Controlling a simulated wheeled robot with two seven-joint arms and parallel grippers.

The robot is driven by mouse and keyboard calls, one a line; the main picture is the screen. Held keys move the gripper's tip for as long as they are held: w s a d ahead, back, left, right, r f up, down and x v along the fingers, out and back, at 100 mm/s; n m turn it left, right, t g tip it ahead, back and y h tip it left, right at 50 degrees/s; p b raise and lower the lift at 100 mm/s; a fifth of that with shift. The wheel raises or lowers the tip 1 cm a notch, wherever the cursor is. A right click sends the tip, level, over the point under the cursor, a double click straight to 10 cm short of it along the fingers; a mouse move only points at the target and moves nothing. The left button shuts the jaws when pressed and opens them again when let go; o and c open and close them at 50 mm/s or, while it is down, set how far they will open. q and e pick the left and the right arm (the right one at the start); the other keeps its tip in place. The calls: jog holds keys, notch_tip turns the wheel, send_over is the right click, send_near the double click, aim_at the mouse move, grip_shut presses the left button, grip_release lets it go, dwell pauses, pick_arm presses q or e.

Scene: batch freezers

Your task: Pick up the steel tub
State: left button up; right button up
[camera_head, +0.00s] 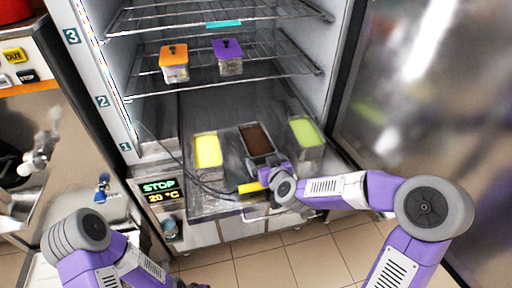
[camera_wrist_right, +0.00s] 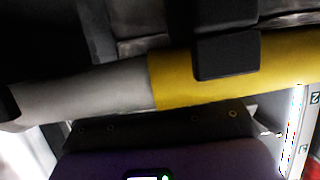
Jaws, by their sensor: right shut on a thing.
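Several tubs stand low in the open cabinet in the head view: one with yellow contents (camera_head: 207,151), one with dark brown contents (camera_head: 257,139) and one with pale green contents (camera_head: 305,131). The walls look metallic; I cannot tell which one is the steel tub. My right gripper (camera_head: 268,178) is at the near end of the brown tub. It is shut on a yellow-and-grey bar (camera_wrist_right: 200,80), which crosses the right wrist view; a dark finger lies over the yellow part. The bar's yellow part also shows in the head view (camera_head: 250,187). My left gripper is out of view.
Wire shelves above hold an orange-lidded container (camera_head: 174,62) and a purple-lidded container (camera_head: 228,57). The open door (camera_head: 420,90) is at right. Tiled floor (camera_head: 290,262) is clear in front.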

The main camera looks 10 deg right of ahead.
jog(key=c, duration=0.7)
jog(key=shift+r, duration=0.15)
jog(key=shift+c, duration=0.3)
